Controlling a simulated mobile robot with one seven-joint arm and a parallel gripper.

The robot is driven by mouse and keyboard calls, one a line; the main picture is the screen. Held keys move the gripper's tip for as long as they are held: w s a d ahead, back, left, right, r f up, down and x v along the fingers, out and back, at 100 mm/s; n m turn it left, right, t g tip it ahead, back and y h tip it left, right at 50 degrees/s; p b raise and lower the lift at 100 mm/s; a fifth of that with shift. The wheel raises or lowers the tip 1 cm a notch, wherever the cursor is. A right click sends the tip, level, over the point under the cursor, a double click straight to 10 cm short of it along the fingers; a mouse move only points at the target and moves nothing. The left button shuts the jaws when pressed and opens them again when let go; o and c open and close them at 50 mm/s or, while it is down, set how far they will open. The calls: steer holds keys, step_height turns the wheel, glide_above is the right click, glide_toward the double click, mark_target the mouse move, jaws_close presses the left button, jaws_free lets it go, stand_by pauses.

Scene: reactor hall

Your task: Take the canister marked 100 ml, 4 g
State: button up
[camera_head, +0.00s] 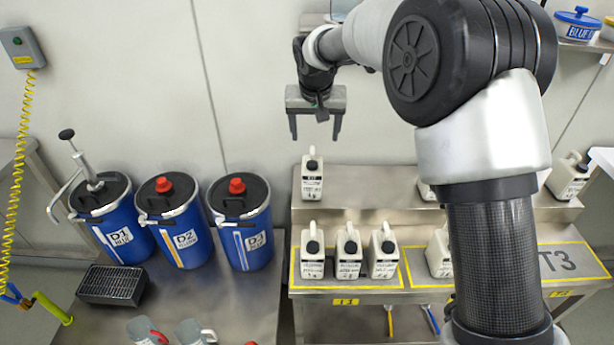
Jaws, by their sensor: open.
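Several white canisters with black caps and printed labels stand on a stepped metal bench. A left canister (312,254), a middle canister (348,254) and a right canister (383,253) stand in a row inside a yellow outline on the lower step. Another canister (439,254) is partly hidden behind my arm, and one more (567,178) stands at the far right. The labels are too small to read, so I cannot tell which is marked 100 ml, 4 g. My gripper (315,136) is open and empty, above the upper-step canister.
Blue drums D1 (122,240), D2 (184,246) and a third (251,243) stand left of the stepped bench (345,205). A black grated box (110,285) sits before them. The T3 area (565,262) is bare. My arm blocks the right middle.

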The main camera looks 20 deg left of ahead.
mark_target(312, 159)
steer(key=x, duration=1.2)
steer(key=shift+a+f, duration=0.25)
steer(key=shift+a, duration=0.2)
steer(key=shift+w+b+x, duration=0.15)
steer(key=shift+x, duration=1.35)
steer(key=shift+w+b+x, duration=0.15)
steer(key=shift+x, duration=1.3)
steer(key=shift+r, duration=0.15)
steer(key=shift+c, duration=0.4)
steer(key=c, duration=1.4)
